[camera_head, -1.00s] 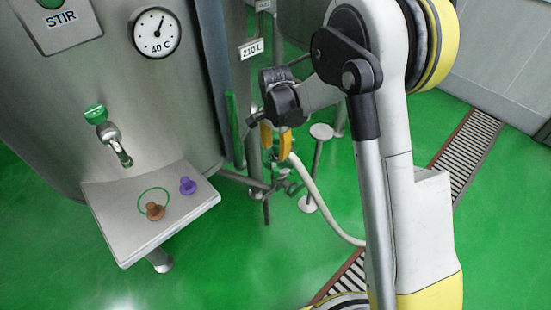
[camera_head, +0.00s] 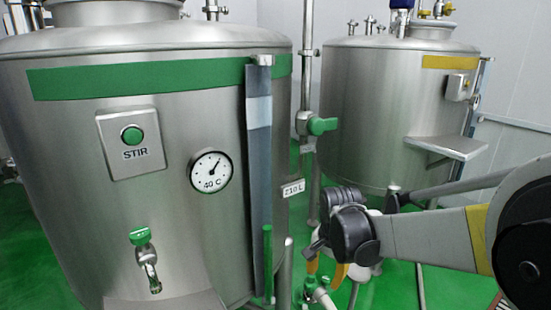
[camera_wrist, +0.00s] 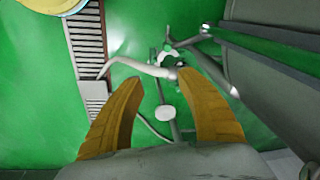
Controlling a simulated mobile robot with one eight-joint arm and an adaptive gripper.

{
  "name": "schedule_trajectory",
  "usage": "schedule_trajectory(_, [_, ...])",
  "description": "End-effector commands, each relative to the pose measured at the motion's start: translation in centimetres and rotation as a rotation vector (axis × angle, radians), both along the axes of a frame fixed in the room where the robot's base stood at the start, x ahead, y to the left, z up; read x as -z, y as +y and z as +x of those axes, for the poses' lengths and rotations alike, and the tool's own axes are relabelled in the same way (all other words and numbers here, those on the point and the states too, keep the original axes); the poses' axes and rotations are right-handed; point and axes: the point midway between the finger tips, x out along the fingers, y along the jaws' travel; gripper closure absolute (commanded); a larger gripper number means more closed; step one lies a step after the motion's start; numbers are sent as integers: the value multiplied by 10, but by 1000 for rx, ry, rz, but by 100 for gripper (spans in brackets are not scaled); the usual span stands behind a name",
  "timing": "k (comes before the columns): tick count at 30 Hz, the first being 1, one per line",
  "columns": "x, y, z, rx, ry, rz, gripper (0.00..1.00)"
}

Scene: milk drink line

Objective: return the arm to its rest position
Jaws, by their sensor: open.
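My arm reaches in from the right edge of the head view, in front of the tanks. My gripper (camera_head: 328,272) hangs at its end with its yellow fingers pointing down, beside the right side of the near tank. In the wrist view my gripper (camera_wrist: 165,105) shows its two yellow fingers spread apart. Nothing is between them. Below them are the green floor, a pale curved pipe or hose (camera_wrist: 140,67) and a round white foot.
The near steel tank (camera_head: 70,130) has a green STIR button (camera_head: 131,135), a dial (camera_head: 211,171) and a green-handled tap (camera_head: 146,258). A green-handled valve (camera_head: 320,126) is above my gripper. A second tank (camera_head: 380,110) with a side shelf (camera_head: 445,147) stands behind.

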Motion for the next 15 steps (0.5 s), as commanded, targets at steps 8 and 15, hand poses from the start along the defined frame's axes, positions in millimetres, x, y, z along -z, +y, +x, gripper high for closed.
schedule_trajectory(8, [-74,-30,-80,-257,-185,-62,56])
schedule_trajectory(15, [-95,-49,-151,-467,-337,-165,56])
